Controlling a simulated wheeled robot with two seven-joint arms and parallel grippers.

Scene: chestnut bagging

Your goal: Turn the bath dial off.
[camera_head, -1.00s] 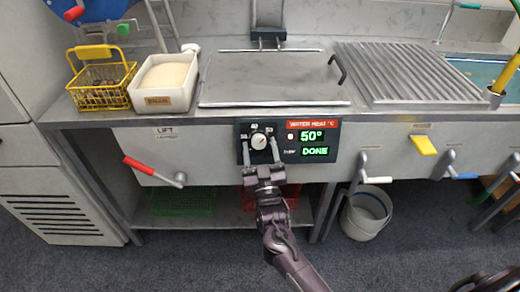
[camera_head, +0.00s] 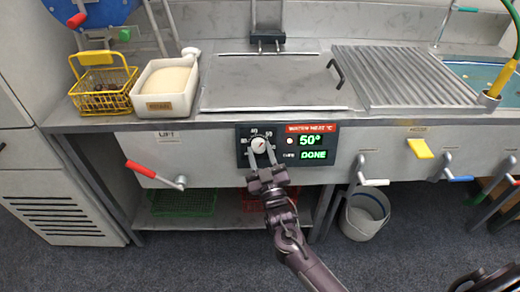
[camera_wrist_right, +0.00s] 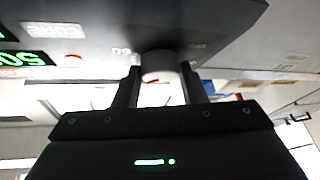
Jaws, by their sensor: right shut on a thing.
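The bath dial (camera_head: 258,144) is a small round white knob on a black control panel (camera_head: 243,158) on the front of the steel counter. The panel's display (camera_head: 313,148) reads 50° and DONE in green, under a red water-heat label. My right gripper (camera_head: 262,154) reaches up from below, with its two fingers on either side of the knob. In the right wrist view the knob (camera_wrist_right: 160,66) sits between the fingertips, and the gripper is shut on it. The fingers partly cover the lower dial markings. My left gripper is not in view.
A red-handled lever (camera_head: 140,169) is left of the panel, and a white-handled lever (camera_head: 375,182) is right of it. A lidded steel bath (camera_head: 270,85) is above. A yellow wire basket (camera_head: 103,92) and a white bin (camera_head: 165,85) stand left. A bucket (camera_head: 365,215) is below right.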

